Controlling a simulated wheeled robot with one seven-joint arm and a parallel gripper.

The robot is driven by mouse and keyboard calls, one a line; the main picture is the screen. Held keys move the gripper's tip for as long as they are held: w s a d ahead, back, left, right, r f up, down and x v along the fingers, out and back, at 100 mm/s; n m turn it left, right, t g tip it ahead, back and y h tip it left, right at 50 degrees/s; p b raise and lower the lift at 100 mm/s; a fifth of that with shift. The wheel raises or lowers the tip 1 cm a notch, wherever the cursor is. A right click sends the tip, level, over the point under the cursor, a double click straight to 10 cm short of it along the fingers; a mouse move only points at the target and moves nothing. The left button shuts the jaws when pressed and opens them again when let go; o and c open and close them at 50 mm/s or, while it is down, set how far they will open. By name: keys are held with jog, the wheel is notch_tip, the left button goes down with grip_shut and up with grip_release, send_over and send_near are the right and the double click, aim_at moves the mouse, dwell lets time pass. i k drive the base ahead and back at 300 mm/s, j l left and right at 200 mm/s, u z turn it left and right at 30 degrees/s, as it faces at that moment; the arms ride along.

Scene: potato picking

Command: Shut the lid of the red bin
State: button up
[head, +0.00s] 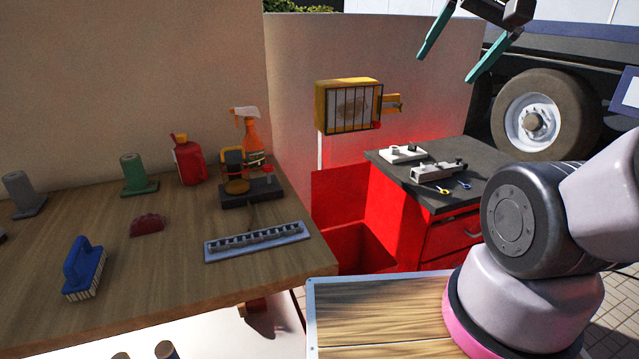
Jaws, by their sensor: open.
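The red bin (358,240) stands on the ground between the wooden workbench and a red cabinet. Its lid (338,193) stands raised, near upright, at the back of the bin, so the bin's inside shows. The bin's lower front is hidden behind the wooden board of my base. My gripper (446,68) is at the top right, high above the cabinet and to the right of the lid. Its two teal fingers are apart, with nothing between them. It touches neither the lid nor the bin.
A yellow caged box (348,106) is on the wall above the bin. The red cabinet (430,215) has tools on its dark top. The workbench (190,250) holds a spray bottle (248,135), a brush (83,268) and a grey rack (256,242). A wheeled vehicle (540,115) stands behind.

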aim_at(338, 194)
jog(key=k+l+u, duration=0.1)
jog(key=k, duration=1.65)
jog(key=i+l, duration=0.25)
jog(key=l, duration=0.15)
jog(key=i+l+u, duration=0.1)
jog(key=i+l, duration=0.15)
jog(key=i+l+u, duration=0.1)
jog(key=i+l, duration=0.15)
jog(key=l, duration=0.25)
jog(key=i+l, duration=0.25)
jog(key=l, duration=0.15)
jog(key=i+l+u, duration=0.1)
jog(key=i+l, duration=0.15)
jog(key=l, duration=0.15)
jog(key=i+l, duration=0.2)
jog(key=l, duration=0.25)
jog(key=i+l+u, duration=0.15)
jog(key=l, duration=0.3)
jog(key=i+l, duration=0.25)
jog(key=l, duration=0.2)
jog(key=i+j, duration=0.25)
jog(key=j, duration=0.15)
jog(key=i+j, duration=0.2)
jog(key=j, duration=0.15)
jog(key=i+j, duration=0.25)
jog(key=j, duration=0.15)
